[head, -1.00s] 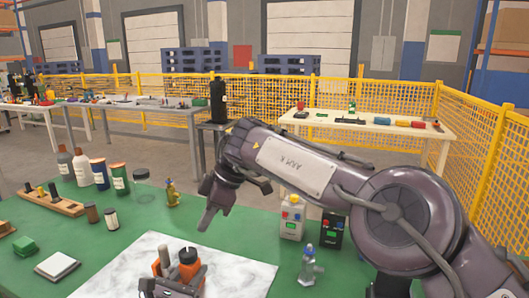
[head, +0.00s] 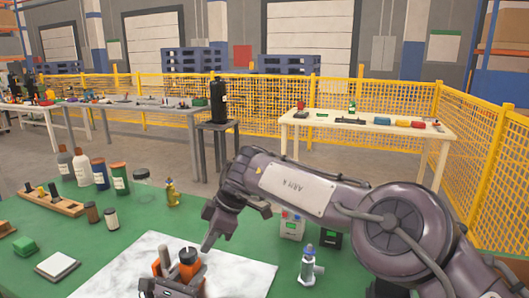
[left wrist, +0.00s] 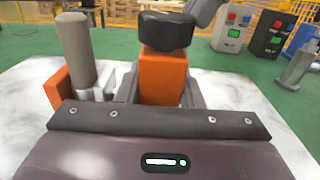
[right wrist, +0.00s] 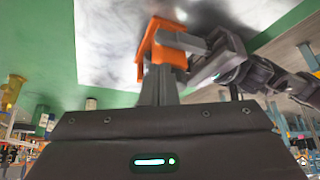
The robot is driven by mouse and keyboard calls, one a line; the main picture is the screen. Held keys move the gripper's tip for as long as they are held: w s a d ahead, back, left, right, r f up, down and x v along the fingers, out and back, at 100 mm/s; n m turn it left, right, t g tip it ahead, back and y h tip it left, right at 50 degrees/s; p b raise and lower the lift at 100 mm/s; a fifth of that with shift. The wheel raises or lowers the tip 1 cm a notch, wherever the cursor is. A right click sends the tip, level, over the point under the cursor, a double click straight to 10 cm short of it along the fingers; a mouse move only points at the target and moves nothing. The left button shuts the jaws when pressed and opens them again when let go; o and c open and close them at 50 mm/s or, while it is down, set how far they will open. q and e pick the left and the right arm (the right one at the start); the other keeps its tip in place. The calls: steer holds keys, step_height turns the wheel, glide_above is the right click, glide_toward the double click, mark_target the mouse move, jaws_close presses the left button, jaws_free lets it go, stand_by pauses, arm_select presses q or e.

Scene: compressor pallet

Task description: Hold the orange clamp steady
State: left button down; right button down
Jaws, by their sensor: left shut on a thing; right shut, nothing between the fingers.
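The orange clamp (head: 160,267) stands on the white marble-patterned sheet at the bottom of the head view, with a black knob (head: 188,255) and a grey cylindrical post (head: 166,255). My left gripper (head: 176,283) is shut on the clamp from the near side. In the left wrist view the clamp's orange block (left wrist: 162,80) sits upright under the black knob, just beyond the gripper body. My right gripper (head: 207,245) is shut and empty, pointing down close to the knob. In the right wrist view the clamp (right wrist: 160,45) appears just past its fingers (right wrist: 158,85); contact is unclear.
The white sheet (head: 240,275) lies on a green table (head: 85,245). A silver fitting (head: 309,268) and two control boxes (head: 292,225) stand at right. A brass fitting (head: 172,193), bottles (head: 118,180), a wooden rack (head: 60,205) and a white tile (head: 57,265) are at left.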

steer(key=shift+s+a, duration=0.2)
steer(key=shift+a, duration=0.15)
stand_by(0.4)
steer(key=shift+s, duration=0.3)
steer(key=shift+s+d, duration=0.1)
steer(key=shift+s, duration=0.4)
steer(key=shift+s, duration=0.3)
stand_by(0.4)
step_height(320, 180, up, 6)
steer(key=d, duration=0.1)
steer(key=shift+w, duration=0.15)
stand_by(0.4)
